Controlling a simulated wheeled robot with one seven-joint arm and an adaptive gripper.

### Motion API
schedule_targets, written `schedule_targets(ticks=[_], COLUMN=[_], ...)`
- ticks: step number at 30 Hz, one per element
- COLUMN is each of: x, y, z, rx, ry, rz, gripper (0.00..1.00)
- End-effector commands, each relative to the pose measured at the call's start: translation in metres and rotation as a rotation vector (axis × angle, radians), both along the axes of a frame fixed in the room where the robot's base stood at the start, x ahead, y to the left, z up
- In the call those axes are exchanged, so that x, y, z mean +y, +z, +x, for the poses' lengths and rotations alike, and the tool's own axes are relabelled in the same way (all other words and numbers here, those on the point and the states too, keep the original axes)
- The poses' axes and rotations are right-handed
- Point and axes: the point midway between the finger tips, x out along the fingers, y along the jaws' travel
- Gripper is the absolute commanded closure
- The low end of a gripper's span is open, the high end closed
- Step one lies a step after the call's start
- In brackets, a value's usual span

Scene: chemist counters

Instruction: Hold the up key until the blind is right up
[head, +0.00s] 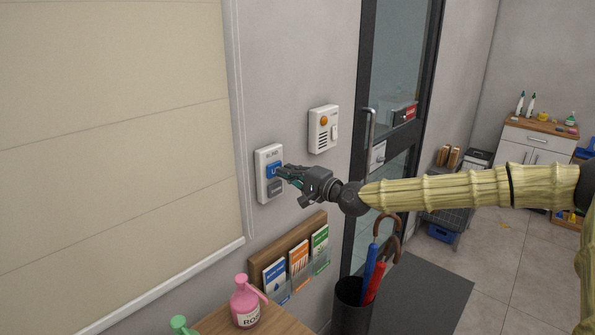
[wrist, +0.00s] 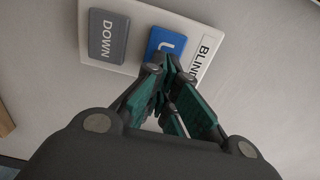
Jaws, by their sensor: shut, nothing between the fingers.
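The blind switch plate (head: 264,156) is white and fixed to the wall right of the blind. Its blue up key (head: 271,169) is above the grey down key (head: 275,187). In the wrist view the blue up key (wrist: 168,44) is partly hidden by my fingers, and the grey key (wrist: 108,36) reads DOWN. My gripper (head: 281,172) is shut and empty, its fingertips at the blue key. They look to be on it, but I cannot tell whether it is pressed in. The cream blind (head: 110,130) covers the upper left, its bottom bar (head: 165,285) low in the picture.
A white intercom-like box (head: 323,128) with an orange button is on the wall right of the plate. Below are a leaflet rack (head: 290,257), a pink bottle (head: 246,303) and an umbrella stand (head: 352,305). A glass door (head: 392,60) stands behind my arm.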

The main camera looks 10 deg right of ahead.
Motion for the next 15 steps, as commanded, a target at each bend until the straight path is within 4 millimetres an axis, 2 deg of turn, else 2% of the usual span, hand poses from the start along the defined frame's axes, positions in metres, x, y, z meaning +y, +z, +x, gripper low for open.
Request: schedule_targets(ticks=[15], x=[0.0038], y=[-0.0002], z=[0.0065], rx=[0.001], ry=[-0.001], rz=[0.001], gripper=[1.00])
